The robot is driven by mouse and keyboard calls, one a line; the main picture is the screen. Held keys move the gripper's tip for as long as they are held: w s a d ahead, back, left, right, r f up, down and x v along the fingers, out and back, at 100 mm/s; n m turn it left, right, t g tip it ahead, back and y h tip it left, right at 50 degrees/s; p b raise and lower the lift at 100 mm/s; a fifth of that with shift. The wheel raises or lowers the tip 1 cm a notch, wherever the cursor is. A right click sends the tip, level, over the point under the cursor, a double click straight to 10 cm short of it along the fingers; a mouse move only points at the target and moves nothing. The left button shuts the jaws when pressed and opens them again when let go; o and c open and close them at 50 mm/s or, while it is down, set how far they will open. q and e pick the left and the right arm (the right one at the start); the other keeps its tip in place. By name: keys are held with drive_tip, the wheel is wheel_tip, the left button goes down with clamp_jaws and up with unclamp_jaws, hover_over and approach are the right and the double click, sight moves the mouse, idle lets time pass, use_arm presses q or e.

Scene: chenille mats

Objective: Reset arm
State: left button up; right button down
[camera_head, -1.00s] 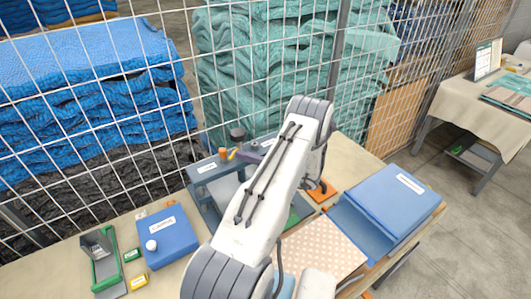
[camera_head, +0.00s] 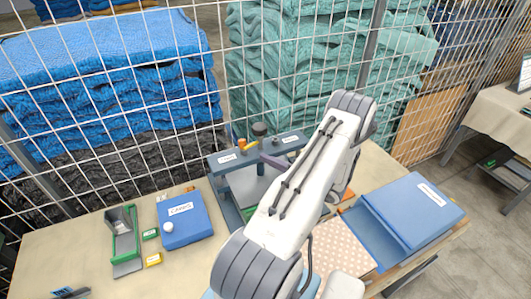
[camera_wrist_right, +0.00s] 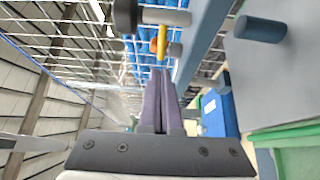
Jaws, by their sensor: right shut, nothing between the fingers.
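My right gripper (camera_wrist_right: 162,90) shows in the right wrist view with its two purple fingers together and nothing between them. In the head view only a bit of its purple finger (camera_head: 272,161) shows beside my white right arm, close to the grey-blue press frame (camera_head: 228,162) on the table. I cannot tell whether it touches the frame. The arm link hides the rest of the gripper. My left gripper is not in view.
The table (camera_head: 85,245) has free room at left. A green-edged holder (camera_head: 124,245), a labelled blue box (camera_head: 187,222) and small labelled blocks stand there. A larger blue bin (camera_head: 415,210) and a dotted mat (camera_head: 338,250) lie at right. A wire fence runs behind.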

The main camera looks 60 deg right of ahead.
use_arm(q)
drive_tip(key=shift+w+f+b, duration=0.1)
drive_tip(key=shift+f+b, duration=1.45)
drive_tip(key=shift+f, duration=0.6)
use_arm(e)
drive_tip(key=s+a, duration=0.3)
drive_tip(key=s, duration=0.5)
drive_tip(key=shift+s+f, duration=0.2)
